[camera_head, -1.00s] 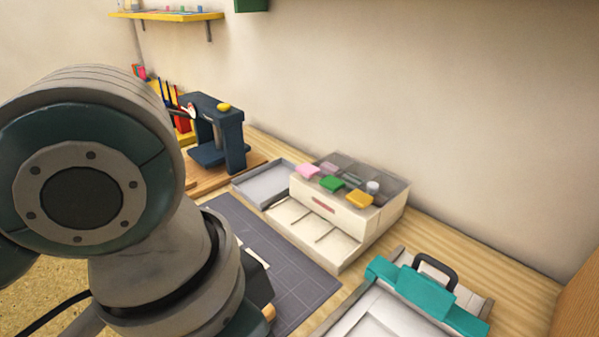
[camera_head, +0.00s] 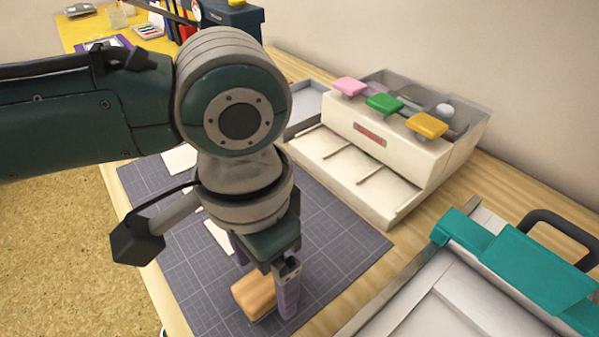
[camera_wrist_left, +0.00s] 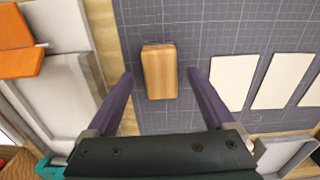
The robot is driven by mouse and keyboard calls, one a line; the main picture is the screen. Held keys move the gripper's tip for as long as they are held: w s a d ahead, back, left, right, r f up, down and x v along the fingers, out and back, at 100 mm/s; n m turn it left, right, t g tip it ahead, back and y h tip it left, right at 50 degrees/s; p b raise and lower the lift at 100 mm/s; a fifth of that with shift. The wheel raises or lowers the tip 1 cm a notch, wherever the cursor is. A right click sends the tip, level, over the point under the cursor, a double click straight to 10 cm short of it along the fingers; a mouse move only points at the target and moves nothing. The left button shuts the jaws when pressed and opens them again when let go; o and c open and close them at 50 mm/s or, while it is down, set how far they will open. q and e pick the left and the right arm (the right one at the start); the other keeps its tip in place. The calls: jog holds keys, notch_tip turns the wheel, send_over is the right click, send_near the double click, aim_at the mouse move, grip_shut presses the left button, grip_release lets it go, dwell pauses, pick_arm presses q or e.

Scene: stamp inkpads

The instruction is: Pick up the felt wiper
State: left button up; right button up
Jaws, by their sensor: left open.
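A wooden block, which looks like the felt wiper (camera_head: 254,296), lies on the dark gridded mat (camera_head: 345,243) near its front edge. Only its light wood top and sides show; any felt is hidden underneath. My left gripper (camera_head: 270,288) points down at the block, with one purple finger on its right side in the head view. In the left wrist view the wiper (camera_wrist_left: 159,71) lies between the two spread fingers of the gripper (camera_wrist_left: 159,76), with a gap on each side. The gripper is open and empty. My right gripper is not in view.
Several white cards (camera_wrist_left: 232,80) lie on the mat. A cream box (camera_head: 350,150) with pink, green and yellow-topped stamps stands behind it. A white tray with a teal clamp (camera_head: 520,265) and black handle is at the right. A grey tray (camera_head: 308,105) sits beyond the mat.

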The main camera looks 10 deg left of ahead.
aim_at(265, 281)
pick_arm(q)
notch_tip(265, 281, down, 2)
jog(key=shift+f, duration=0.25)
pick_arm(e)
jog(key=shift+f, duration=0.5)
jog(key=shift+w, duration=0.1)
pick_arm(q)
jog(key=shift+r, duration=0.1)
grip_shut()
notch_tip(265, 281, up, 20)
jog(key=p, duration=0.5)
jog(key=shift+p, duration=0.35)
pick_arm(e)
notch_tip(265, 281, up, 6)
